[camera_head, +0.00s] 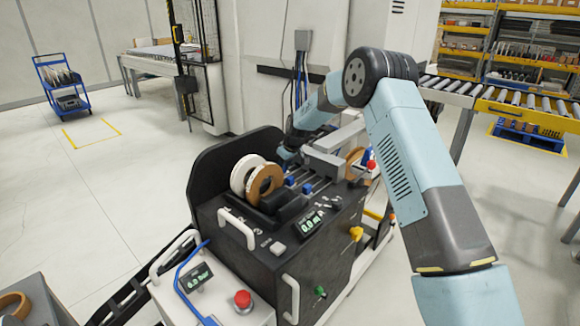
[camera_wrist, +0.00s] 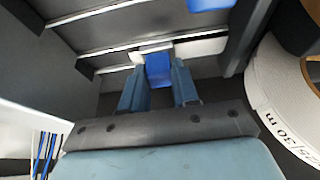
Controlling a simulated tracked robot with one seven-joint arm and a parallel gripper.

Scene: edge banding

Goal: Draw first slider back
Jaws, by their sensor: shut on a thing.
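The edge banding machine (camera_head: 300,270) stands in the middle of the head view. Its top carries parallel rails with small blue sliders. In the wrist view my gripper (camera_wrist: 160,88) is shut on a blue slider (camera_wrist: 158,68), with one finger on each side of it. A second blue slider (camera_wrist: 208,5) shows at the top edge of that view. In the head view, two blue sliders (camera_head: 290,181) (camera_head: 307,188) sit nearer the front of the machine. There my gripper (camera_head: 287,155) is at the far side of the rails, and the held slider is hidden.
A white banding roll (camera_head: 239,176) and a brown roll (camera_head: 258,191) stand left of the rails. The white roll (camera_wrist: 285,100) is close to my gripper's right in the wrist view. A grey block (camera_head: 328,163) lies right of the gripper. A dark guard (camera_head: 215,155) rises behind the rolls.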

